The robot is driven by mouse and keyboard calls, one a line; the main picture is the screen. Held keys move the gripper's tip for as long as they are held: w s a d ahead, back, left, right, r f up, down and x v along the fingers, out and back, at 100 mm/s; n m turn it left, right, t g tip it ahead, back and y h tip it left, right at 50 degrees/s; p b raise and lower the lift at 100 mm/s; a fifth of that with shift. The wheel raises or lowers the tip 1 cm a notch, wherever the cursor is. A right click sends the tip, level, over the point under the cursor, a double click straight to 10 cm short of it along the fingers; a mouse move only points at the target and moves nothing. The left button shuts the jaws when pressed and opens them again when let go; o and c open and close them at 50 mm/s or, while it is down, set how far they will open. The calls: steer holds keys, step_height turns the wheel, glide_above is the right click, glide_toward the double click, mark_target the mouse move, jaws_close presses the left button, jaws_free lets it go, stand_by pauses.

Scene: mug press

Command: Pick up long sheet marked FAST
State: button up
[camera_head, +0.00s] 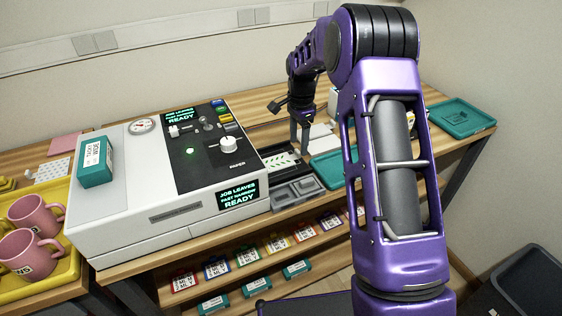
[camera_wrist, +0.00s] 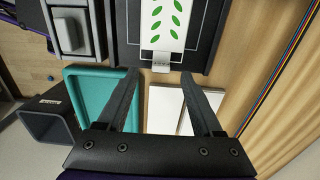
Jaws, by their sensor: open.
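A white strip with green leaf prints (camera_wrist: 164,22) lies on a dark bed just beyond the fingertips, under a small metal clip (camera_wrist: 161,64). I cannot read a FAST mark on any sheet, so I cannot tell which one it is.
The press (camera_head: 120,200) has a screen (camera_head: 238,195) reading JOB LEAVES, FAST NARROW, READY. A teal tray (camera_wrist: 88,88) lies left of the fingers in the wrist view. Another teal tray (camera_head: 462,117) sits far right. Pink mugs (camera_head: 35,214) stand in a yellow tray. Coloured cards fill the lower shelf.

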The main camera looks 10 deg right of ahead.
step_height(320, 180, down, 3)
steer(key=shift+w+r, duration=0.1)
jaws_close()
stand_by(0.4)
